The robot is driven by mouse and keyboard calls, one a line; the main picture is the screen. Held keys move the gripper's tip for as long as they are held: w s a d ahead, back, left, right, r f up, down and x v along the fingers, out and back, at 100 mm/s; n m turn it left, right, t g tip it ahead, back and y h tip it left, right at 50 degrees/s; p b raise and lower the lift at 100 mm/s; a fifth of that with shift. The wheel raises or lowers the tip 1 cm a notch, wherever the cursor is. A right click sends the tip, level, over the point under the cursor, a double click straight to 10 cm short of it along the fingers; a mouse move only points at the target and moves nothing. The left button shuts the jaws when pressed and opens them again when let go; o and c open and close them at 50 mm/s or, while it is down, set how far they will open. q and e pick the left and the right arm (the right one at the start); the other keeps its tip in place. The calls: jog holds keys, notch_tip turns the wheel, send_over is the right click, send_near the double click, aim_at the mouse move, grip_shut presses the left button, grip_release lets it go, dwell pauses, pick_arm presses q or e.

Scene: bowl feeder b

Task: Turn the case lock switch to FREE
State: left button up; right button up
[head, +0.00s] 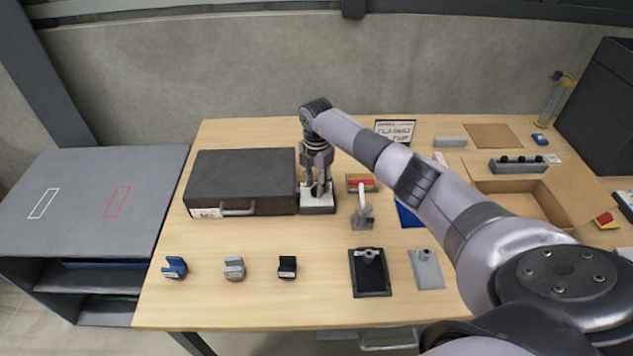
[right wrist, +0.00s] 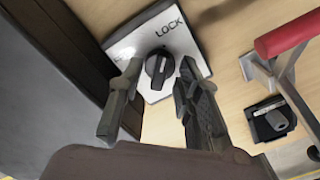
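The lock switch is a white plate (head: 318,206) with a black rotary knob, just right of the dark grey case (head: 240,178). In the right wrist view the plate (right wrist: 179,42) reads LOCK at the top, and a second label at the left is mostly hidden. The black knob (right wrist: 159,67) has a raised grip bar; its exact setting is hard to tell. My right gripper (head: 318,184) points down over the switch. Its fingers are apart on both sides of the knob, with gaps visible. My left gripper is out of the head view.
A red-handled toggle clamp (head: 362,205) stands close to the right of the switch. Blue (head: 175,268), grey (head: 234,268) and black (head: 287,267) small blocks lie in front. A cardboard box (head: 525,200) is farther right. The wood table is clear between the case and the blocks.

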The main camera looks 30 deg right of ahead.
grip_shut()
jog(key=shift+n, duration=0.3)
dwell(0.3)
jog(key=shift+f+n+b, duration=0.1)
jog(key=shift+n+b, duration=0.8)
jog(key=shift+n, duration=0.3)
jog(key=n+b, duration=0.2)
jog(key=n, duration=0.2)
jog(key=shift+n, duration=0.3)
jog(key=n+b, duration=0.3)
jog(key=n, duration=0.2)
jog(key=n+b, duration=0.1)
jog(key=n, duration=0.4)
jog(key=shift+b, duration=0.4)
jog(key=shift+n, duration=0.3)
jog(key=shift+r, duration=0.2)
